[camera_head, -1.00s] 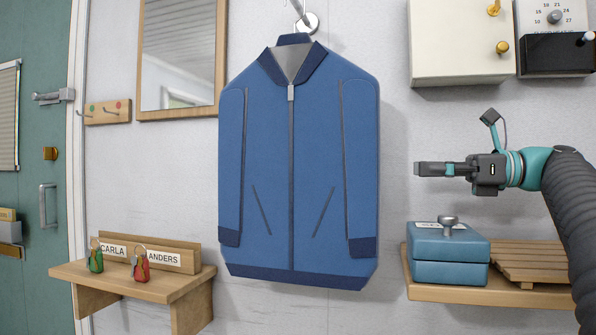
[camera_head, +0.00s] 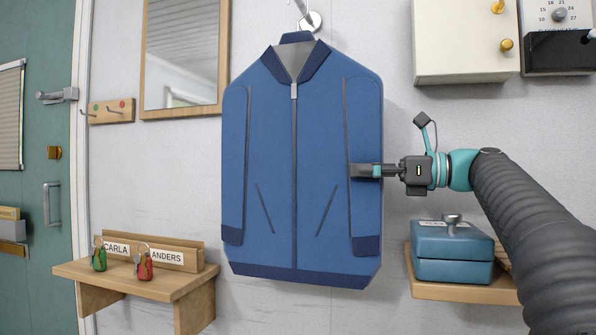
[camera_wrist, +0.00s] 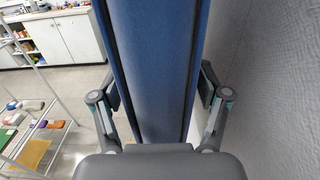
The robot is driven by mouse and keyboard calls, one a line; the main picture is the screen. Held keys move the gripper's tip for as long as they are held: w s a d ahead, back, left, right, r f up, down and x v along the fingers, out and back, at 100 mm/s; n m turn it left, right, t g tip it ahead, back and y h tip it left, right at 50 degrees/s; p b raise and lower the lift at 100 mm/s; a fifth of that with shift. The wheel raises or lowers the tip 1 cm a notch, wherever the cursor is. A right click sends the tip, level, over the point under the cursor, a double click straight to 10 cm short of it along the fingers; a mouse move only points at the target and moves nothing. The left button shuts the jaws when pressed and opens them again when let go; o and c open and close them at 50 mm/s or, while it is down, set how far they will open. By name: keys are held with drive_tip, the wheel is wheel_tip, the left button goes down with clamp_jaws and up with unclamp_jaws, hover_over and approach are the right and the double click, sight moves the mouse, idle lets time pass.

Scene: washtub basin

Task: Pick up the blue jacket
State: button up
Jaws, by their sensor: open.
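The blue jacket (camera_head: 270,170) hangs on a hook (camera_head: 311,21) on the wall, its front facing the head camera. Its collar, cuffs and hem are darker blue. My gripper (camera_head: 366,171) is at the jacket's right side, at the height of the sleeve. In the wrist view the jacket's edge (camera_wrist: 155,70) stands between the two open fingers of my gripper (camera_wrist: 162,88). Small gaps seem to show on both sides, but contact is hard to tell.
A blue box (camera_head: 452,255) sits on a wooden shelf (camera_head: 465,292) below my arm. White boxes (camera_head: 463,40) are fixed on the wall above. A small shelf (camera_head: 150,285) with red and green key tags stands at lower left. The wall (camera_wrist: 255,90) is close behind the jacket.

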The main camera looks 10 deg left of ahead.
drive_tip(key=shift+w+a, duration=0.1)
drive_tip(key=shift+a, duration=0.55)
drive_tip(key=shift+r, duration=0.1)
clamp_jaws()
drive_tip(key=shift+r, duration=0.1)
